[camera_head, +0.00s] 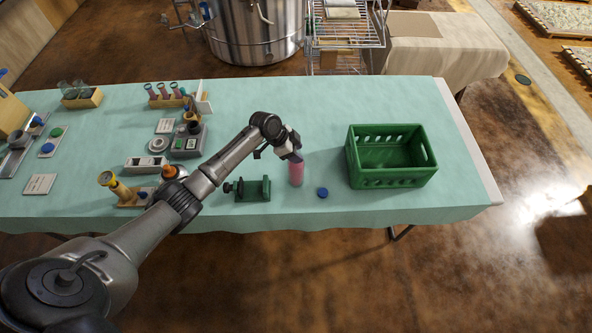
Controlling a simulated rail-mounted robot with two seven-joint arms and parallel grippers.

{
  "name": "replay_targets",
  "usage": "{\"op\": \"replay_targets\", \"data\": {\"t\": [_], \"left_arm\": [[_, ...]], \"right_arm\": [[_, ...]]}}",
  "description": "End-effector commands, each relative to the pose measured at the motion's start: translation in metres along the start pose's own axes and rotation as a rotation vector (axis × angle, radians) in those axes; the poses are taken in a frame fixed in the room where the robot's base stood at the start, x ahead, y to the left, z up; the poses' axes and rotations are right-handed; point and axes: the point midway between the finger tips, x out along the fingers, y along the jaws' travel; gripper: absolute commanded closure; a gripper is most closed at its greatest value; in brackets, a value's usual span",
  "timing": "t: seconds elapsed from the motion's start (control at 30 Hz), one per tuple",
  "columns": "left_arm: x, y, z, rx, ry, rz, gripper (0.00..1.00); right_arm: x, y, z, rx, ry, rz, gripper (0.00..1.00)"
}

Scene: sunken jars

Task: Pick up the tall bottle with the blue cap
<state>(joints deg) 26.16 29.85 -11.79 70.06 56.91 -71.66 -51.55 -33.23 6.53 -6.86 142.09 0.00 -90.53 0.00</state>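A pink, upright cylindrical bottle (296,175) stands near the front edge of the table, left of the green crate. My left gripper (296,156) is at its top, which it hides. I cannot tell whether the fingers are closed on the bottle or only close above it. A small round blue cap (322,192) shows just right of the bottle, apart from it, and looks flat on the table. No blue cap shows on the pink bottle. My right gripper is not in view.
An empty green crate (388,183) stands to the right. A green clamp-like device (254,190) is just left of the bottle. A brass instrument (113,185), a tube rack (170,101) and small boxes fill the left. The table's back middle (270,97) is clear.

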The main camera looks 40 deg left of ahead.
Motion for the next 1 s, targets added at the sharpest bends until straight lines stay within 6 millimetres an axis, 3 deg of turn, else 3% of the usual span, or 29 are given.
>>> {"op": "replay_targets", "data": {"t": [0.47,1.0], "left_arm": [[-0.0002,-0.0001,0.0003,0.000,-0.001,0.000,1.00],[-0.0007,-0.0004,-0.0003,0.000,0.001,-0.001,1.00]], "right_arm": [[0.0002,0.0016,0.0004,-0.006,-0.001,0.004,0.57],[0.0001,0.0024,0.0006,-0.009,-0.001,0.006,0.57]]}}
